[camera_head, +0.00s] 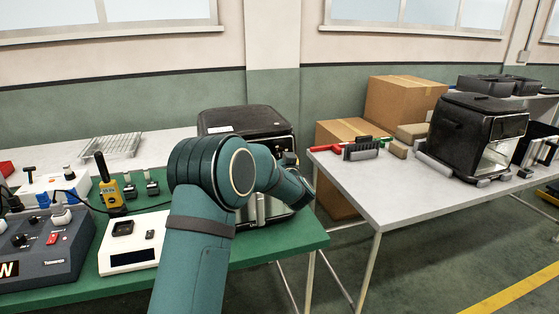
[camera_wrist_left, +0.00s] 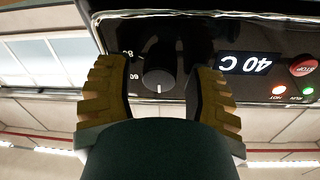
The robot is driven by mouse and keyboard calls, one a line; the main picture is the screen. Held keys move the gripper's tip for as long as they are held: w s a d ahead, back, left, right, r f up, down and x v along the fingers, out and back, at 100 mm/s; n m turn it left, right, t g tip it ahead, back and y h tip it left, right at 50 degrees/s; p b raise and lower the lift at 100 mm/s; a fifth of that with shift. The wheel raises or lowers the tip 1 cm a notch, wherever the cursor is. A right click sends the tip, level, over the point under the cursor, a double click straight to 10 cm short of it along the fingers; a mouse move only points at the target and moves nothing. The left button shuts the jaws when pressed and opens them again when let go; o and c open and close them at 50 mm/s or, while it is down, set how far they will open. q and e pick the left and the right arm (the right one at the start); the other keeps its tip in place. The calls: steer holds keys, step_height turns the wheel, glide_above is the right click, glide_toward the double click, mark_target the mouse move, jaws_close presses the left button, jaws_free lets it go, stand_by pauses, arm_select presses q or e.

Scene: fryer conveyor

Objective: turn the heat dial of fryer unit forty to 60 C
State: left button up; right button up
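The black heat dial (camera_wrist_left: 152,76) shows in the left wrist view, its white pointer line toward the bottom of the picture. Marks reading 60 and 80 stand to its left. The display (camera_wrist_left: 245,64) reads 40 C. My left gripper (camera_wrist_left: 160,68) is open, one finger on each side of the dial, with a gap visible on both sides. In the head view my left arm reaches to the front of a black fryer (camera_head: 240,119) on the green table and hides the dial and that gripper. My right gripper is not in view.
Beside the display are a red STOP button (camera_wrist_left: 303,67), a red HOT lamp and a green RUN lamp. A second black machine (camera_head: 466,135) stands on the right table (camera_head: 350,185).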

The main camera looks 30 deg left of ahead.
arm_select(q)
jaws_close()
steer(key=shift+r+m+p, duration=0.1)
steer(key=shift+m+p, duration=0.4)
steer(key=shift+p, duration=0.3)
steer(key=m+h+p, duration=0.1)
steer(key=m+p, duration=0.2)
steer(key=p, duration=0.1)
steer(key=shift+r, duration=0.2)
steer(key=m+p, duration=0.6)
steer(key=p, duration=0.1)
steer(key=shift+a+h, duration=0.1)
steer(key=shift+h, duration=0.3)
steer(key=shift+f+m+p, duration=0.1)
steer(key=shift+m+p, duration=1)
steer(key=shift+m, duration=0.2)
steer(key=shift+o, duration=2)
jaws_free()
steer(key=shift+s+a, duration=0.1)
